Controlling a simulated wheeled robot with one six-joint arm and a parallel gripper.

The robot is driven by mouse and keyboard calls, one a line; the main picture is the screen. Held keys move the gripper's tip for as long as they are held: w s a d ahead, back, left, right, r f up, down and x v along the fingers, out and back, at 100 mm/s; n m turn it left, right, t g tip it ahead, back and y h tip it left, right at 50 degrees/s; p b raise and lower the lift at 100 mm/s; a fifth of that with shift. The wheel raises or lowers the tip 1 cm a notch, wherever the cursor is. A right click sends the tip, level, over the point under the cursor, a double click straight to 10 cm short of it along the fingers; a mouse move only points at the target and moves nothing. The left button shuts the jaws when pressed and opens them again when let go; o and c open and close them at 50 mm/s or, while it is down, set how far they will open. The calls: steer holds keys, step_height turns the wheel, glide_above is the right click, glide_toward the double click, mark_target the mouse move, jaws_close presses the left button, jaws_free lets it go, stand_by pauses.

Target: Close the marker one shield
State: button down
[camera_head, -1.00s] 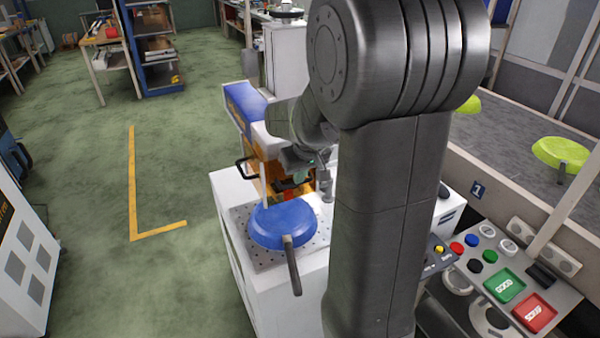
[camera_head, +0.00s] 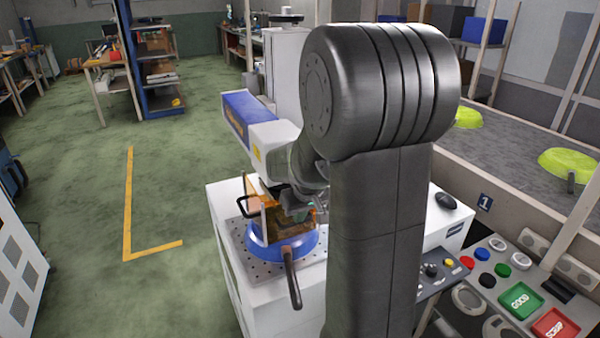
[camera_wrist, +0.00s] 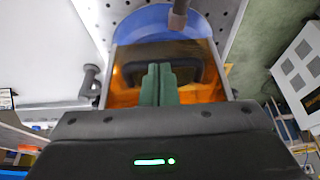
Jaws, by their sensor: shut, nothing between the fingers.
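The marker (camera_head: 245,112), a blue and white unit on a white cabinet, stands just left of my arm. Its orange see-through shield (camera_head: 257,222) hangs low in front of it, with its lower edge over the blue pan (camera_head: 262,249). A black handle (camera_head: 246,206) sticks out at the shield's left. My gripper (camera_head: 298,212) is at the shield, partly hidden by my arm. In the wrist view its green fingers (camera_wrist: 159,84) are shut together with nothing between them, in front of the orange shield (camera_wrist: 126,95) and a dark bar. I cannot tell whether the fingers touch the shield.
The pan sits on a perforated plate (camera_head: 245,262) with its handle (camera_head: 291,278) pointing toward me. At right are a button panel (camera_head: 495,285) and a conveyor (camera_head: 510,150) carrying green pans (camera_head: 568,163). The green floor at left is open.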

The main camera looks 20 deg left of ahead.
steer(key=shift+s+d+f, duration=0.1)
steer(key=shift+s+f, duration=0.05)
steer(key=shift+f, duration=0.05)
steer(key=w+p+v, duration=0.1)
steer(key=p+v, duration=0.1)
steer(key=v, duration=1.2)
steer(key=shift+a+r+p, duration=0.3)
steer(key=shift+a+r, duration=0.05)
steer(key=b+x, duration=0.2)
steer(key=x, duration=1.2)
steer(key=shift+s+d+f, duration=0.25)
steer(key=shift+s, duration=0.15)
